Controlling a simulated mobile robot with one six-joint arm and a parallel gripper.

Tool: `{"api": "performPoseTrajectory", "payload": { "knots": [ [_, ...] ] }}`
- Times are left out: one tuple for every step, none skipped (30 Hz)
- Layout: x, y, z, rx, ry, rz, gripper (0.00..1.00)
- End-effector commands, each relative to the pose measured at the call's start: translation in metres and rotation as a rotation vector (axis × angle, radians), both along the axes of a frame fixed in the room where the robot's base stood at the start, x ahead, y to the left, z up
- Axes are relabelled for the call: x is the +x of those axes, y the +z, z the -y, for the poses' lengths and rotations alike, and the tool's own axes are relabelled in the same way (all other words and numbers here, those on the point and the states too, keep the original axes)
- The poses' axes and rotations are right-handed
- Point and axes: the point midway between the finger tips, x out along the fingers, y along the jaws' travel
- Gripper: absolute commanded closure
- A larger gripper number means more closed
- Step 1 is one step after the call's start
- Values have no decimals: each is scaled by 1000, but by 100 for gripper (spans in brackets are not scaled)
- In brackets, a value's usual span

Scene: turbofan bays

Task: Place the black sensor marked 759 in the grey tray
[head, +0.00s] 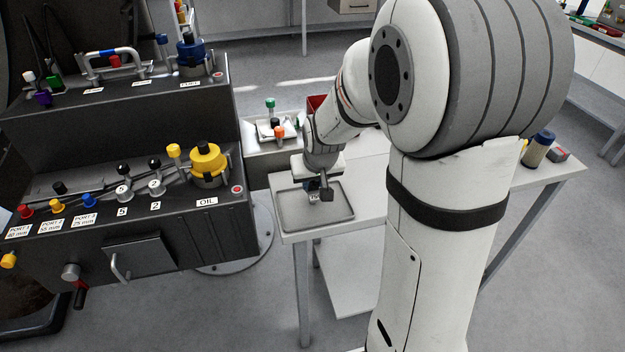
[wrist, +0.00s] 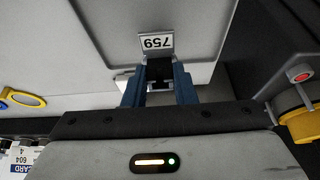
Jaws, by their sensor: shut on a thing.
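The black sensor (wrist: 159,70) with its white label reading 759 is between the two blue fingers of my gripper (wrist: 159,88) in the wrist view. The fingers are shut on it. In the head view my gripper (head: 316,192) is low over the grey tray (head: 335,217), which lies on the near left corner of the white table. The sensor is within the tray's outline there, largely hidden by the gripper. I cannot tell whether it touches the tray floor. The tray's grey floor (wrist: 95,25) fills much of the upper wrist view.
The dark engine panel with a yellow OIL cap (head: 207,162) stands left of the table (head: 370,178). A grey bin (head: 262,160) with small parts and a red bin (head: 316,103) are behind the tray. A dark blue cylinder (head: 538,149) stands at the table's right end.

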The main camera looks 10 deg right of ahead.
Motion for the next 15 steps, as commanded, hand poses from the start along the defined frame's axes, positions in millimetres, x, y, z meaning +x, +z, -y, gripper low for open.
{"api": "performPoseTrajectory", "payload": {
  "knots": [
    [0,0,0,0,0,1,99],
    [0,0,0,0,0,1,99],
    [0,0,0,0,0,0,99],
    [0,-1,0,0,-1,0,99],
    [0,-3,0,0,-1,0,99],
    [0,-4,1,0,-1,0,99],
    [0,-3,1,0,-1,0,74],
    [0,-3,1,0,-1,0,72],
    [0,-3,1,0,-1,0,68],
    [0,-3,1,-1,-1,0,66],
    [0,-3,1,-1,-1,0,63],
    [0,-3,1,-1,-1,0,60],
    [0,-3,1,-1,-1,0,58],
    [0,-3,1,-1,-1,0,55],
    [0,-3,1,-1,-1,-1,54]
  ]
}}
